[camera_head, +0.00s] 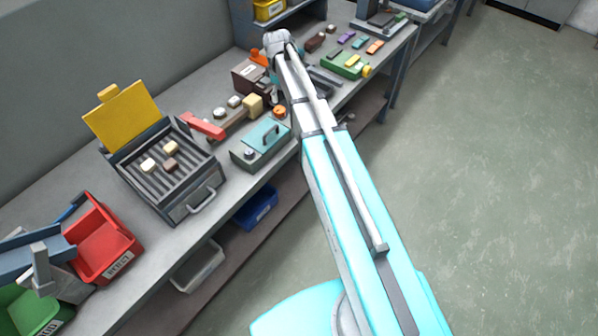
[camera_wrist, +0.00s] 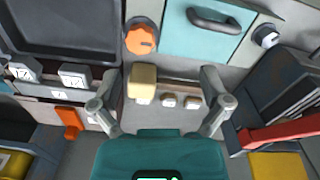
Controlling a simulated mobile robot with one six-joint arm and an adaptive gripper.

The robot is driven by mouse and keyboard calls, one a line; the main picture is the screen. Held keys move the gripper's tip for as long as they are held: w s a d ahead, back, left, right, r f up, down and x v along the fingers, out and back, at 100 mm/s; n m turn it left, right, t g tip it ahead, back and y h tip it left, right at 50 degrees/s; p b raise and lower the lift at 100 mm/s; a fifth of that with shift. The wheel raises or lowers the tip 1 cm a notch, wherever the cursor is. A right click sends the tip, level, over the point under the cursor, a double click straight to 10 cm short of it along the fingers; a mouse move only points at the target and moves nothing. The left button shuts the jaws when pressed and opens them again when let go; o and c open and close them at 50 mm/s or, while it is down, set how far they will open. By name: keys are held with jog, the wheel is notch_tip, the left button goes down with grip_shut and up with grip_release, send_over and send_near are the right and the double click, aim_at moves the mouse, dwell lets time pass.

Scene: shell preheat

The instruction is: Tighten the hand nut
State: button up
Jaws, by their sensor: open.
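An orange round knob (camera_wrist: 141,37), which looks like the hand nut, sits at the top of the wrist view, left of a teal lid with a grey handle (camera_wrist: 214,20). The knob also shows in the head view (camera_head: 279,112), beside the teal-topped box (camera_head: 262,143). My gripper (camera_wrist: 160,76) is open, its two fingers spread wide, with nothing held. The knob lies beyond the fingertips, left of their middle. A tan block (camera_wrist: 142,80) appears between the fingers, nearer the left one; contact cannot be told. In the head view my arm hides most of the gripper.
A grill box with a raised yellow lid (camera_head: 122,115) and a red handle (camera_head: 203,126) stand left of the teal-topped box. A red bin (camera_head: 101,240) is farther left. A green tray (camera_head: 346,65) lies right of my arm. Several small parts clutter the bench.

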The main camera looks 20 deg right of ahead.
jog(key=s+f+m+b, duration=0.4)
jog(key=s+f+m, duration=0.1)
jog(key=s, duration=0.7)
jog(key=s+f+m+b, duration=0.4)
jog(key=s+m+b, duration=0.1)
jog(key=s, duration=0.7)
jog(key=shift+s+a+f, duration=0.2)
jog(key=shift+s+f, duration=0.15)
jog(key=shift+f, duration=0.05)
jog(key=shift+s+a, duration=0.25)
jog(key=shift+s, duration=0.2)
dwell(0.6)
